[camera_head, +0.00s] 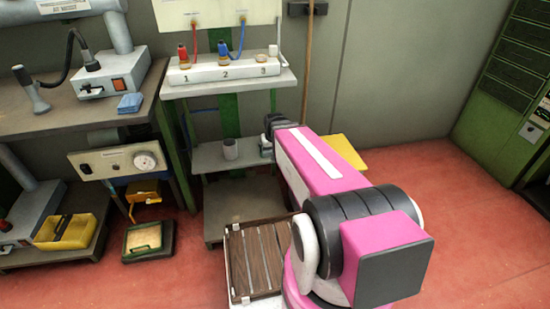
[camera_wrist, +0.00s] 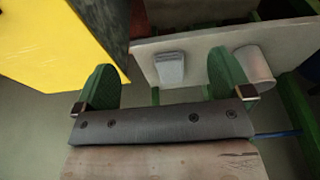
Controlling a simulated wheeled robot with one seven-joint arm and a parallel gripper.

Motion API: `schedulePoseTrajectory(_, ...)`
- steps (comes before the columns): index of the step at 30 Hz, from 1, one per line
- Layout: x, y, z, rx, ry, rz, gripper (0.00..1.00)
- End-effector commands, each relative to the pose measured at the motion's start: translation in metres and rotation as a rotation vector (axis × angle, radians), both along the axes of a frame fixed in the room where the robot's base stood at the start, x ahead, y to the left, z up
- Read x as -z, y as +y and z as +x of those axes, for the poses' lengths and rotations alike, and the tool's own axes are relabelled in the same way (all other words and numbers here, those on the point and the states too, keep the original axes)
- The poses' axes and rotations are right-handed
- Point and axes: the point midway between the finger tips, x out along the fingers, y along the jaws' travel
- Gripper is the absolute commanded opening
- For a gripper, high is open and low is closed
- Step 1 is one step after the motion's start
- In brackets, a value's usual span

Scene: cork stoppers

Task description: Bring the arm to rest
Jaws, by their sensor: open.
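My pink arm (camera_head: 315,165) reaches forward over the floor, with my gripper (camera_head: 270,128) at its far end, beside the shelf unit. In the wrist view the two green fingers of my gripper (camera_wrist: 163,80) stand wide apart with nothing between them. The numbered white block (camera_head: 215,72) sits on the upper shelf. A red fitting (camera_head: 183,52) stands at 1 and a blue fitting (camera_head: 222,49) at 2, each with a tan piece below. A tan cork-like piece (camera_head: 261,59) is at 3.
A yellow panel (camera_head: 342,152) lies behind my arm. A slatted crate (camera_head: 255,258) stands at front. Red floor (camera_head: 420,170) is clear at right.

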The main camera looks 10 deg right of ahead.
Motion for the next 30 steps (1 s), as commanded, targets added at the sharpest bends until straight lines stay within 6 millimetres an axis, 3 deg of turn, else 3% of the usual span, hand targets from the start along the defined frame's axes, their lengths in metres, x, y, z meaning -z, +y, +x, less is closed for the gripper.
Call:
schedulePoseTrajectory(1,-0.005,0.0,-0.04,0.0,0.05,0.0,0.97)
schedulePoseTrajectory(3,-0.008,0.0,-0.072,0.0,0.113,0.0,0.97)
schedulePoseTrajectory(7,-0.011,0.0,-0.103,0.0,0.181,0.001,0.97)
schedulePoseTrajectory(30,-0.01,0.0,-0.104,0.0,0.191,0.001,0.97)
